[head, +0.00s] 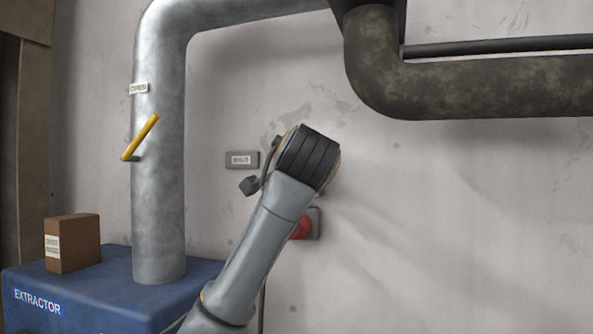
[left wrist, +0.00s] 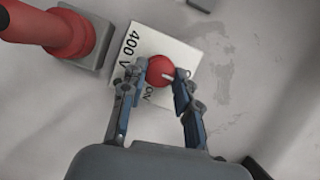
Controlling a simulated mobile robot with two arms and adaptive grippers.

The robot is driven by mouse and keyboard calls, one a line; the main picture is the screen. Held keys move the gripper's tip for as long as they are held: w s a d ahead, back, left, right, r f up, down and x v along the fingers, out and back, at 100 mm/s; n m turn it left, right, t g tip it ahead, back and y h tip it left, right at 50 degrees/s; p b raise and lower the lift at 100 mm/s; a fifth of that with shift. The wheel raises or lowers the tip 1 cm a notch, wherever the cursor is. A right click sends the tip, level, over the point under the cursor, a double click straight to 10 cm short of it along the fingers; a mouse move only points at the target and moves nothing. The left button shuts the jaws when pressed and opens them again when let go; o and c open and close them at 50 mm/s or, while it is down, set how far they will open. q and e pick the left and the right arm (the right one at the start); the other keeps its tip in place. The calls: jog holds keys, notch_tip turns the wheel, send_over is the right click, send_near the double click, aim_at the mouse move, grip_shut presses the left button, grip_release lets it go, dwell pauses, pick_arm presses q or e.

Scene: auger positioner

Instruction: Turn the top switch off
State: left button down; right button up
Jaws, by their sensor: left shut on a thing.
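In the left wrist view, a round red switch knob (left wrist: 159,70) with a small white mark sits on a white plate (left wrist: 186,52) lettered "400 V" and "ON". My left gripper (left wrist: 158,80) has its two fingers on either side of the knob, shut on it. The mark points toward the right finger. In the head view my left arm comes up from below, and its dark wrist hides the knob, the plate and the fingers. My right gripper is in neither view.
A red plug (left wrist: 62,35) on a grey base is beside the plate. In the head view, a grey pipe (head: 158,215) with a yellow lever (head: 141,137) rises from the blue extractor (head: 100,290), which bears a brown box (head: 73,243). A "SHUT" sign (head: 241,160) is on the wall.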

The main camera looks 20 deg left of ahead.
pick_arm(q)
jog(key=shift+n, duration=0.3)
jog(key=c, duration=1)
grip_release()
jog(key=shift+a, duration=0.1)
jog(key=v, duration=1.2)
